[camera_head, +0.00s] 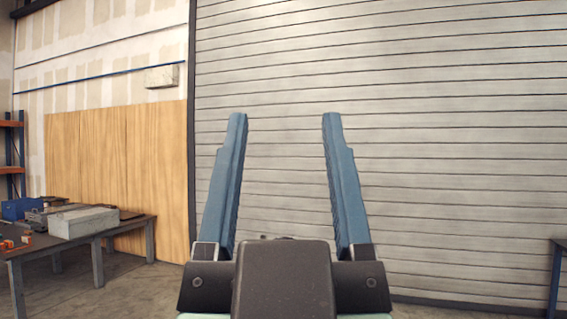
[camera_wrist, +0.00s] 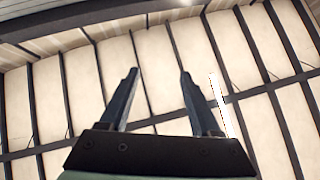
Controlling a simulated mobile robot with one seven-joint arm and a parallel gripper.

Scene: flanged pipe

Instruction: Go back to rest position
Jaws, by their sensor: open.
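My gripper (camera_head: 284,118) points upward in the middle of the head view. Its two blue fingers stand wide apart with nothing between them. Behind it is a closed slatted shutter. In the wrist view my gripper (camera_wrist: 159,74) is also open and empty, and it faces a ceiling of pale panels and dark beams. The flanged pipe does not show in either view.
A workbench (camera_head: 131,225) stands at the left with a grey box (camera_head: 84,222) and a blue box (camera_head: 20,208) on it. An orange rack (camera_head: 12,170) is at the far left. A table edge (camera_head: 558,270) shows at the far right. The space around my gripper looks clear.

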